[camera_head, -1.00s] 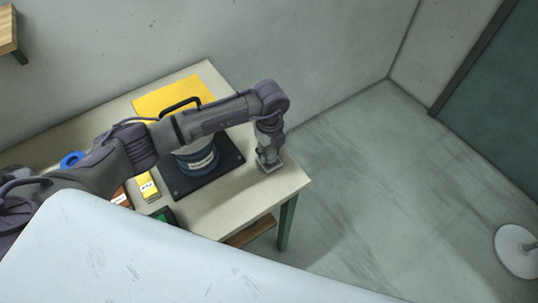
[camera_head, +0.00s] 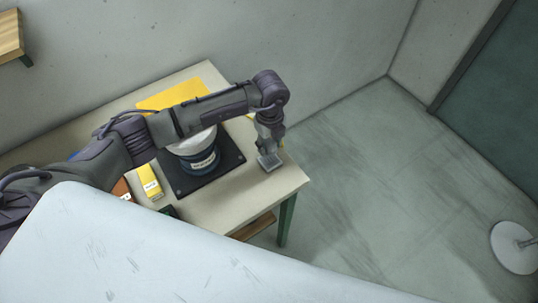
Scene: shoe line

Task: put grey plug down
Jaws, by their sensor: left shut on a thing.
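My left gripper (camera_head: 268,152) reaches over the right end of the table and points down. It is shut on the grey plug (camera_head: 270,162), a small, light grey, blocky piece below the fingers. The plug is at or just above the tabletop near the right edge; I cannot tell whether it touches. The table (camera_head: 232,205) has a pale beige top and green legs. My right gripper is not in view.
A blue and white tub (camera_head: 199,163) stands on a black mat (camera_head: 228,157) left of the plug. A yellow box (camera_head: 149,182) and a yellow sheet (camera_head: 208,76) lie farther left and behind. A white panel (camera_head: 130,245) covers the foreground. Bare tabletop surrounds the plug.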

